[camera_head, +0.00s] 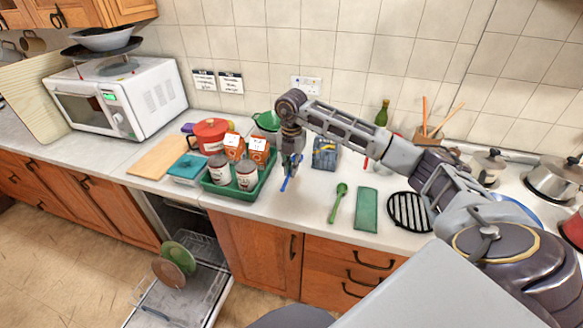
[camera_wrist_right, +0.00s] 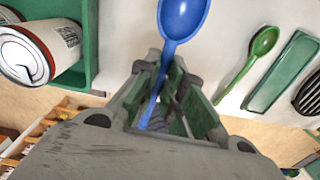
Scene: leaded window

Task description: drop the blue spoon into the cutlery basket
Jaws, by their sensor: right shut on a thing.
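The blue spoon (camera_head: 285,184) is in the grip of my right gripper (camera_head: 290,164), above the counter just right of the green tray. In the right wrist view, the spoon's bowl (camera_wrist_right: 183,18) points away beyond the fingertips. Its handle runs back between the fingers of the gripper (camera_wrist_right: 168,75), which are shut on it. A blue-grey basket with something yellow in it, which looks like the cutlery basket (camera_head: 325,160), stands on the counter just right of the gripper, near the wall. My left gripper is not in view.
The green tray (camera_head: 232,192) left of the gripper holds jars and cartons. A green spoon (camera_head: 339,199), a flat green thing (camera_head: 366,211) and a black grate (camera_head: 409,212) lie to the right. An open dishwasher (camera_head: 208,291) is below. Counter in front of the basket is clear.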

